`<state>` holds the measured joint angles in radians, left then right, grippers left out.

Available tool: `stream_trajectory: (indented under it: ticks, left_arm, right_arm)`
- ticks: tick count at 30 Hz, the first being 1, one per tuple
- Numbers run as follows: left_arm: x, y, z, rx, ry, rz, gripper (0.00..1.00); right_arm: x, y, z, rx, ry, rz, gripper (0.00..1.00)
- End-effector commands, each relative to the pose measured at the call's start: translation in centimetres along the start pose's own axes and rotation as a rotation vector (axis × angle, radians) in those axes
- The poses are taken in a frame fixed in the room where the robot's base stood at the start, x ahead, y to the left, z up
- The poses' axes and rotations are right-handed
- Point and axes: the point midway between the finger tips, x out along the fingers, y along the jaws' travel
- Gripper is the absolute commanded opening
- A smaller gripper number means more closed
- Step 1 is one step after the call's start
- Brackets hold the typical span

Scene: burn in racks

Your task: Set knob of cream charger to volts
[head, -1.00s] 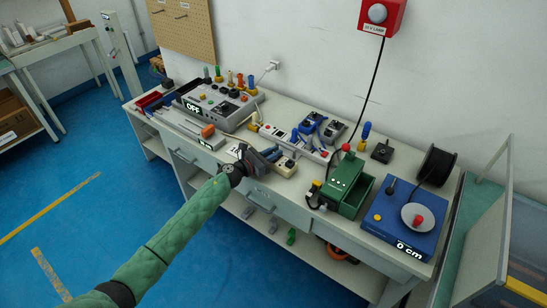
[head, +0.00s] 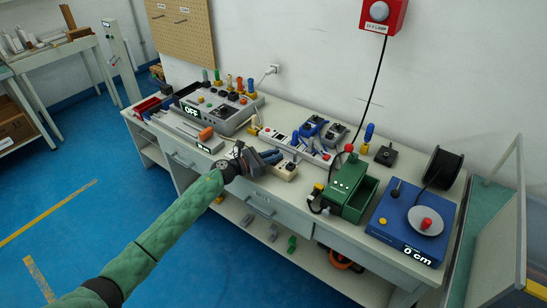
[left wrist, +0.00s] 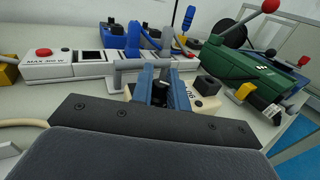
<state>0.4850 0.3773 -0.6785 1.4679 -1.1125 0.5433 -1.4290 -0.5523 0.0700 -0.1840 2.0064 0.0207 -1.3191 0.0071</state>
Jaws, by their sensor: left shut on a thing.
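The cream charger (head: 286,172) sits near the front edge of the bench, right of the tip of my left gripper (head: 270,157). In the left wrist view the cream charger (left wrist: 208,107) is partly hidden behind my blue fingers (left wrist: 163,84). A dark knob (left wrist: 163,90) shows between the fingers, and they are shut on it. The knob's pointer and most of the dial markings are hidden, so I cannot read its setting. My right gripper is in neither view.
A power strip (head: 294,142) lies just behind the charger. A green machine (head: 347,187) stands to its right, and a blue unit (head: 405,225) reading "0 cm" is farther right. A grey console (head: 218,107) reading "OFF" stands at the back left.

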Motion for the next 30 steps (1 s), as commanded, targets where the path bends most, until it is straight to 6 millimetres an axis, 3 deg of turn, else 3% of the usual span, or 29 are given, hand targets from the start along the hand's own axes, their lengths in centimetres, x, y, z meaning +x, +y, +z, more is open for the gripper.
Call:
stream_trajectory:
  ticks: [11, 12, 15, 28, 30]
  left_arm:
    - [0.0, 0.0, 0.0, 0.0, 0.0, -0.001, 0.0]
    - [0.0, 0.0, 0.0, 0.0, 0.0, -0.001, 0.2]
    - [0.0, 0.0, 0.0, 0.0, 0.0, -0.001, 0.36]
    - [-0.8, 0.1, -0.2, 0.001, 0.001, 0.0, 0.36]
    - [-1.4, 0.1, -0.2, 0.001, 0.001, 0.0, 0.36]
  right_arm:
    - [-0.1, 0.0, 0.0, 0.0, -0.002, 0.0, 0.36]
    - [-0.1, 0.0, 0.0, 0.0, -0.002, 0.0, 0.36]
    - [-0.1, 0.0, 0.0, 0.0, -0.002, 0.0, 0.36]
    - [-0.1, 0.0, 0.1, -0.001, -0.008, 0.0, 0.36]
    - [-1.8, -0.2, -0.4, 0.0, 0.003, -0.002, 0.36]
